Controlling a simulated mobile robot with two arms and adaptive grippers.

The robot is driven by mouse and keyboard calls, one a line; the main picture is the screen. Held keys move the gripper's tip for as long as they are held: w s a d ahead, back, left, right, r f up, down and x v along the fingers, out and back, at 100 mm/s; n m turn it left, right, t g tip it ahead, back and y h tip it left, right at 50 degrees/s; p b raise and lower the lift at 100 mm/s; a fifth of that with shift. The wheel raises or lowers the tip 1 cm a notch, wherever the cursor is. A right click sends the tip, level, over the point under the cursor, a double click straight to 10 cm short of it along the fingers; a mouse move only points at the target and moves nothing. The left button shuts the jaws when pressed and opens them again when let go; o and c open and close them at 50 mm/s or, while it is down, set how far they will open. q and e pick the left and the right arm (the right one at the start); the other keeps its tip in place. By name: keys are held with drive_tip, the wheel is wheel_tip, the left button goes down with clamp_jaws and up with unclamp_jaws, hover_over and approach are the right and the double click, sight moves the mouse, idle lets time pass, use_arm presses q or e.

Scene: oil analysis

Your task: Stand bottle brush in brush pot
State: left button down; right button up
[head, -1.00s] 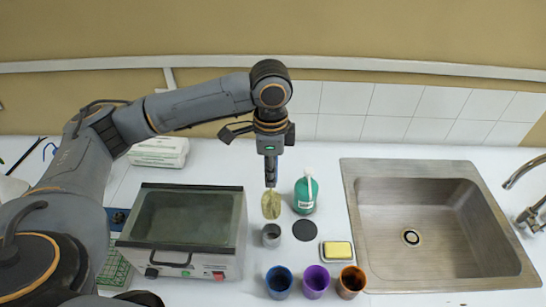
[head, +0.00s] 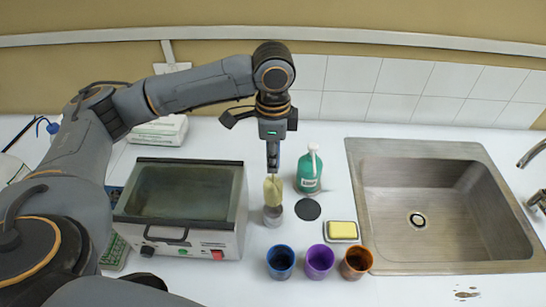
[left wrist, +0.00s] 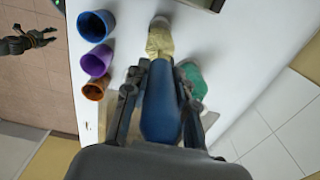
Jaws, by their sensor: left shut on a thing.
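My left gripper (head: 273,160) points down and is shut on the bottle brush. The brush's pale yellow bristle head (head: 272,187) hangs below the fingers. Its lower end meets the rim of the small grey brush pot (head: 273,215); how far inside it is, I cannot tell. In the left wrist view, a blue handle (left wrist: 160,105) lies between the fingers, with the bristles (left wrist: 160,42) beyond it. The pot (left wrist: 160,21) is mostly hidden behind them. A dark gripper, apparently my right one (left wrist: 40,40), shows over the floor, its fingers unclear.
A metal bath (head: 185,235) stands close left of the pot. A green bottle (head: 309,172), black disc (head: 308,209) and yellow sponge (head: 342,229) are to the right. Blue (head: 280,262), purple (head: 319,262) and orange (head: 356,263) cups stand in front. A sink (head: 440,262) is farther right.

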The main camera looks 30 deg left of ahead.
sight(273, 182)
use_arm(q)
drive_tip(key=shift+f+b, duration=1.35)
drive_tip(key=shift+b, duration=0.15)
drive_tip(key=shift+f+b, duration=0.3)
drive_tip(key=shift+f, duration=2.1)
drive_tip(key=c, duration=1)
unclamp_jaws()
drive_tip(key=shift+r, duration=0.2)
wheel_tip(273, 182, up, 12)
drive_tip(key=shift+f, duration=0.2)
